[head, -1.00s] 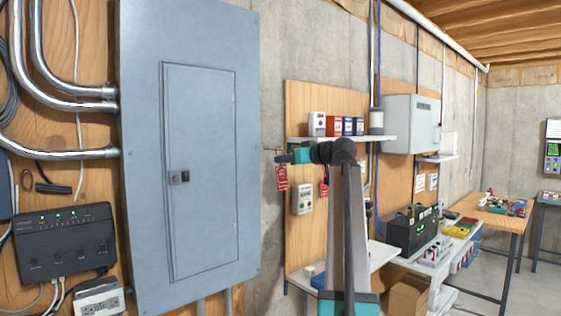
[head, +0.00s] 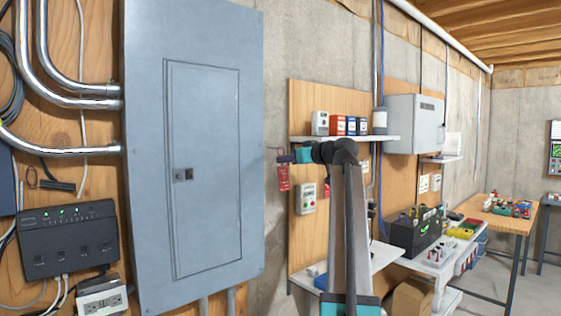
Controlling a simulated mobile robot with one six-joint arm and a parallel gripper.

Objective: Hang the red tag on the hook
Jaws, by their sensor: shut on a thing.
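The red tag (head: 283,178) hangs upright below the fingertips of my gripper (head: 285,158) in the head view. My gripper is shut on the tag's upper end and points left from my arm. The hook (head: 271,149) is a thin dark rod on the concrete wall, just right of the grey panel. It sits close to my fingertips, up and to the left. I cannot tell whether the tag touches the hook. A second small red thing (head: 326,190) shows partly behind my arm.
The grey electrical panel (head: 205,170) stands close on the left. A plywood board with a shelf (head: 375,138) holding small boxes is behind my arm. A grey-white control box (head: 305,199) is mounted below the shelf. A lower white shelf (head: 385,258) lies to the right.

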